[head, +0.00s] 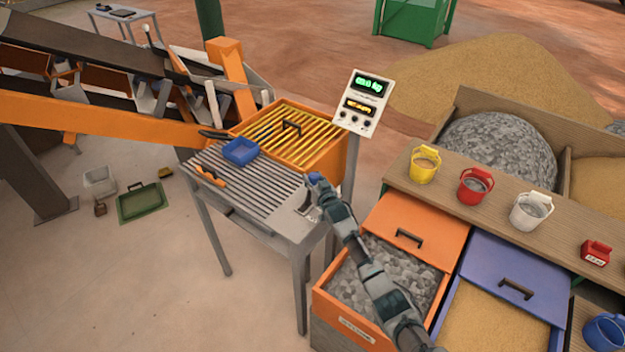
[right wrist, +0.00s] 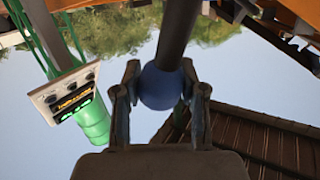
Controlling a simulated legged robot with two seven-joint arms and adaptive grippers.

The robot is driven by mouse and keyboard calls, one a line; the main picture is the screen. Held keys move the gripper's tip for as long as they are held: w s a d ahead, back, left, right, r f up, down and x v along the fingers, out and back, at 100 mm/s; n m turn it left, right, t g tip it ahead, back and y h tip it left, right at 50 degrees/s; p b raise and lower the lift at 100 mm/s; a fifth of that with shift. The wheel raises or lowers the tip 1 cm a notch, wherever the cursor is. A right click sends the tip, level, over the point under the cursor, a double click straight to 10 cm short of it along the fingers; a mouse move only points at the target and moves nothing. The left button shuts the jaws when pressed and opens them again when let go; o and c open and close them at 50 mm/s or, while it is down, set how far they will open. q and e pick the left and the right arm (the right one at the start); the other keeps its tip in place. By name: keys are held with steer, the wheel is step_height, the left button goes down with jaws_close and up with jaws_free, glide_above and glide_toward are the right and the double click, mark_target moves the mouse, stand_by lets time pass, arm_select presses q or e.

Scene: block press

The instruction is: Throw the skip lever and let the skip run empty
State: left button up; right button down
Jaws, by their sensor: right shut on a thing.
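My right gripper (head: 314,184) is at the right end of the grey slatted table (head: 262,195). In the right wrist view my right gripper (right wrist: 160,76) is shut on a round blue knob (right wrist: 161,88). The knob sits at the end of a dark lever rod (right wrist: 179,32), which runs out of the top of that view. In the head view the gripper covers most of the knob and lever. I cannot tell which container is the skip, or how full it is. My left gripper is not in view.
An orange box with a yellow grille (head: 325,150) stands behind the table. A display panel (head: 362,103) rises right of it. Orange (head: 318,291) and blue (head: 515,260) bins and a bucket shelf (head: 500,205) stand at right.

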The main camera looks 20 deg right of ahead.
steer(key=c, duration=0.7)
jaws_free()
steer(key=shift+c, duration=0.2)
steer(key=shift+o, duration=0.5)
steer(key=shift+d, duration=0.15)
steer(key=shift+f, duration=0.1)
steer(key=shift+s, duration=0.45)
steer(key=s+d+r, duration=0.1)
steer(key=s, duration=1)
steer(key=shift+r, duration=0.3)
steer(key=shift+d, duration=0.1)
